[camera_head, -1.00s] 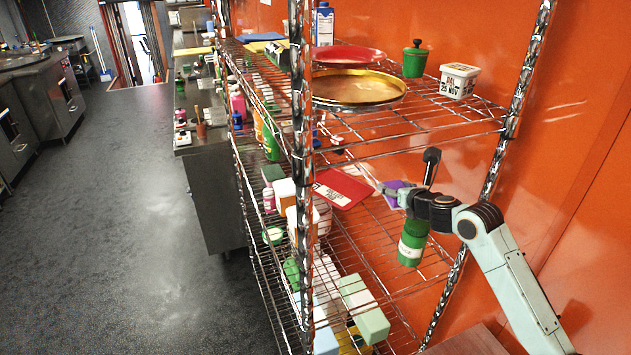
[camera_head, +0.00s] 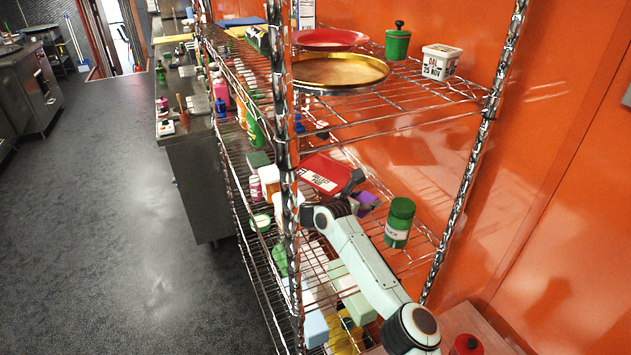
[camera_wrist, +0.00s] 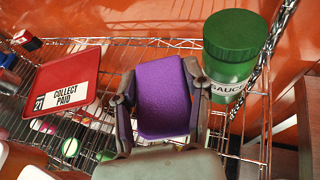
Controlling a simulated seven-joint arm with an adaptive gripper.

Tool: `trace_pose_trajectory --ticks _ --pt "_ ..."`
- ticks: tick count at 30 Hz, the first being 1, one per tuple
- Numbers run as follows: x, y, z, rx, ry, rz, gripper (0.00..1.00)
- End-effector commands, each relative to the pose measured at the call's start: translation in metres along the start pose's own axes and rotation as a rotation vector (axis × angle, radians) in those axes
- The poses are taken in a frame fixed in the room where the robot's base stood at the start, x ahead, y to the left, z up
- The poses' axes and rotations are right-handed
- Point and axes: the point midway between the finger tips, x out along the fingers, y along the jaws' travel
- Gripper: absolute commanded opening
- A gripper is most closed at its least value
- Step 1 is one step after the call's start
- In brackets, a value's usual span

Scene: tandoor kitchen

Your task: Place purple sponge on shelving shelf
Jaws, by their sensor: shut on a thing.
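The purple sponge (camera_head: 368,201) is held between the two fingers of my gripper (camera_wrist: 160,90). In the wrist view the purple sponge (camera_wrist: 163,97) stands out clearly, with a finger against each side. In the head view my arm partly hides it. The sponge is at the middle wire shelf (camera_head: 410,262) of the shelving, between a red board and a green sauce jar. I cannot tell whether it touches the wires or is just above them.
The green sauce jar (camera_head: 399,222) is close to the right of the sponge, and the red labelled board (camera_head: 322,172) is to the left. The upper shelf (camera_head: 425,103) is overhead, with a metal post (camera_head: 463,160) at the right. Boxes and bottles crowd the shelf's left part.

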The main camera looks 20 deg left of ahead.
Motion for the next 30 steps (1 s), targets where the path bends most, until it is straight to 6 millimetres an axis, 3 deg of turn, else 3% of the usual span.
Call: trace_pose_trajectory --ticks 6,15,29,30 --pt "0.016 -0.001 -0.041 -0.002 0.000 -0.006 0.24" --pt "0.031 0.000 -0.078 -0.001 0.001 -0.004 0.24" --pt "0.036 -0.001 -0.089 0.000 0.002 -0.003 0.24" --pt "0.036 -0.001 -0.089 0.000 0.002 -0.002 0.56"
